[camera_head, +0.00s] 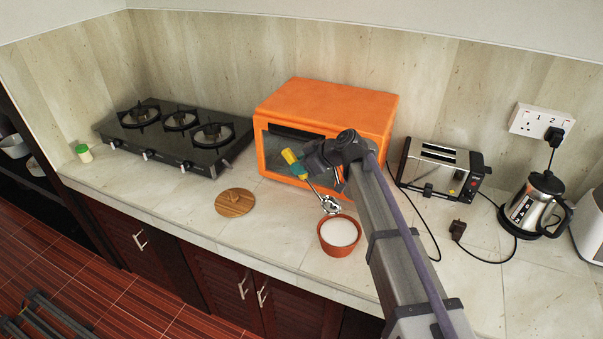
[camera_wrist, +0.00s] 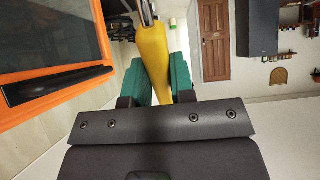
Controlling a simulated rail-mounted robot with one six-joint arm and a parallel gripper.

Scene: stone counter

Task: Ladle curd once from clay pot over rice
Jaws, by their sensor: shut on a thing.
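The ladle has a yellow handle (camera_head: 291,157) and a metal shaft and bowl (camera_head: 330,204). My gripper (camera_head: 299,168) is shut on the handle; in the wrist view its green fingers (camera_wrist: 158,80) clasp the yellow handle (camera_wrist: 153,48). The ladle slants down to the right, and its bowl shows at the back left of the clay pot's rim. I cannot tell its height above the pot or whether it holds curd. The clay pot (camera_head: 341,251) is open on the counter with white curd (camera_head: 339,232) inside. I see no rice.
A round wooden lid (camera_head: 235,203) lies left of the pot. An orange oven (camera_head: 322,104) stands close behind my gripper. A black gas stove (camera_head: 172,137) is at the left; a toaster (camera_head: 440,168) and kettle (camera_head: 532,208) are at the right. Counter between lid and pot is clear.

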